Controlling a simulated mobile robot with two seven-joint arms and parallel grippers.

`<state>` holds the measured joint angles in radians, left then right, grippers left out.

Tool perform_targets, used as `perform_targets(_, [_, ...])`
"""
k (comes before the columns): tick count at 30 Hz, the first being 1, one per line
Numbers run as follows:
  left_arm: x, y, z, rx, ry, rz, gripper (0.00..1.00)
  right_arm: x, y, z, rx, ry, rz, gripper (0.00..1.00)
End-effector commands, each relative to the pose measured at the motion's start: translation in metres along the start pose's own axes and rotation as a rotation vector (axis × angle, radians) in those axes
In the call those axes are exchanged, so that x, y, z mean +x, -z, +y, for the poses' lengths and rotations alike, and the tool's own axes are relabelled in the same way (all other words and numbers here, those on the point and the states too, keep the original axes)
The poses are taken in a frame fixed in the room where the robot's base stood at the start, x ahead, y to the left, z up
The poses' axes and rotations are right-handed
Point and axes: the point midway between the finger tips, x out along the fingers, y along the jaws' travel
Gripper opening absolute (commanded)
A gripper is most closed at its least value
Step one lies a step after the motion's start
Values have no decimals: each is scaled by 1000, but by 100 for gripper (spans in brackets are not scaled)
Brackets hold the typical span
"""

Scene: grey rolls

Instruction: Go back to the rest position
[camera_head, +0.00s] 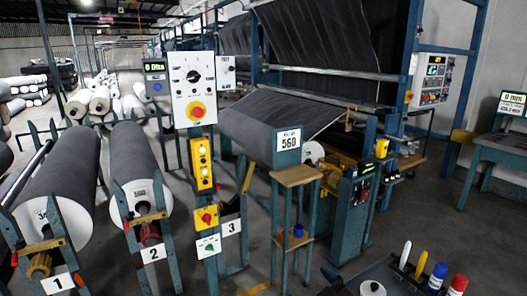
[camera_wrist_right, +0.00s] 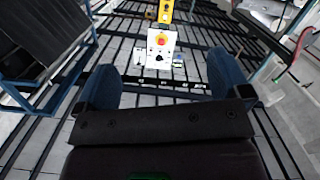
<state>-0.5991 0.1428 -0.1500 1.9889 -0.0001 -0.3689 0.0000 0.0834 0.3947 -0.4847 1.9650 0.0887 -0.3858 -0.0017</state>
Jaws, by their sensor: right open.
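My right gripper (camera_wrist_right: 163,85) shows in the right wrist view with its two dark blue fingers wide apart. Nothing is held between them. Beyond the fingertips is a white control panel (camera_wrist_right: 154,46) with a red button and a black knob, and a yellow box (camera_wrist_right: 166,11) behind it. I cannot make out my right gripper for certain in the head view. My left gripper is in neither view.
Grey rolls (camera_head: 66,165) (camera_head: 133,160) rest on blue stands at the left. A control post with a dial panel (camera_head: 194,88) stands mid-view. A machine draped with dark cloth (camera_head: 322,37) fills the back. Markers (camera_head: 437,277) stand on a dark surface at lower right.

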Motion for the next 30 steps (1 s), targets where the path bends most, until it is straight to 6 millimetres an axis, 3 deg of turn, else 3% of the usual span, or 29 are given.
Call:
perform_targets(6, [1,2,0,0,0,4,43,-59,-71,25,117,-183,-121,95])
perform_targets(10, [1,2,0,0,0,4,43,-103,-117,31,183,-276,-218,95])
perform_targets(14, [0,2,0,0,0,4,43,-153,-161,26,258,-353,-322,95])
perform_targets(18, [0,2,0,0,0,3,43,-200,-198,8,321,-400,-423,95])
perform_targets(24, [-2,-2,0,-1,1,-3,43,-236,-220,-17,364,-408,-502,95])
perform_targets(30, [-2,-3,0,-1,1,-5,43,-242,-224,-21,368,-407,-516,95])
